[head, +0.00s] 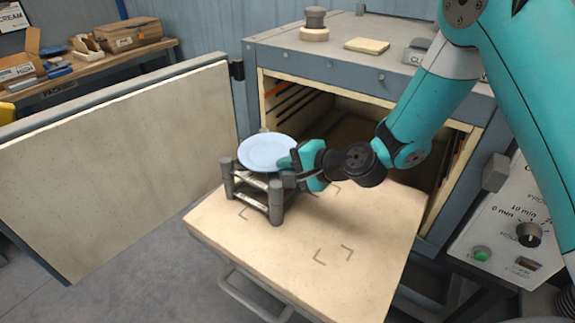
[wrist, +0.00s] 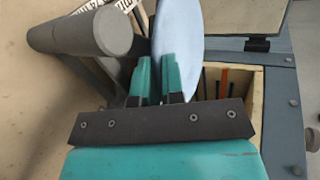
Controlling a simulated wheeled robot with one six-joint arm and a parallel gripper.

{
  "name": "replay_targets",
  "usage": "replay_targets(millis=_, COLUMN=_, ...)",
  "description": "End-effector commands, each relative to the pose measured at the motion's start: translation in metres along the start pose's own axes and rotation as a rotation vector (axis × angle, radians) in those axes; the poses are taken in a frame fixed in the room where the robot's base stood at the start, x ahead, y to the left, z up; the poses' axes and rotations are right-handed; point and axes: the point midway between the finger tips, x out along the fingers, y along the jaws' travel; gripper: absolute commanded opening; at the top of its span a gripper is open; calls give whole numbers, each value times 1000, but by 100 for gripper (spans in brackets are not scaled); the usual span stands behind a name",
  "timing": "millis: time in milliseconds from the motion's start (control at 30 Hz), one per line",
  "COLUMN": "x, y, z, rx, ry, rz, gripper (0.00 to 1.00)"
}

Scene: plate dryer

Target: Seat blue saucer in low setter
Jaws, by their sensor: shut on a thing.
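The blue saucer (head: 266,152) is pale blue and lies nearly flat at the top of the low setter. It also shows in the wrist view (wrist: 178,38), gripped at its near edge. My gripper (head: 290,163) is shut on the saucer's right rim; its teal fingers (wrist: 160,80) show in the wrist view. The low setter (head: 276,203) is a dark grey frame with round posts and light bars, standing on the pulled-out shelf. One of its posts (wrist: 100,32) is close beside the fingers in the wrist view. Whether the saucer touches the setter cannot be told.
The pale shelf (head: 350,225) has corner marks and free room to the right of the setter. The open dryer door (head: 110,150) stands at left. The dryer cavity (head: 365,135) is behind my arm. A control panel (head: 515,225) is at right.

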Motion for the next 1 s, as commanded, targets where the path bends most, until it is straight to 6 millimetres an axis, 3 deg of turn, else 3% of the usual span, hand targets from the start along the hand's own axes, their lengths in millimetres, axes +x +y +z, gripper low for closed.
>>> replay_targets(millis=167, x=1, y=2, z=0, rx=0, ry=0, rz=-1, gripper=0)
replay_targets(millis=200, x=1, y=1, z=0, rx=0, ry=0, rz=0, gripper=18)
replay_targets(millis=300, x=0, y=1, z=0, rx=0, ry=0, rz=1, gripper=36)
replay_targets(millis=667, x=-6, y=0, z=-1, rx=2, ry=1, rz=1, gripper=36)
replay_targets(millis=1000, x=-76, y=1, z=-2, rx=3, ry=5, rz=0, gripper=36)
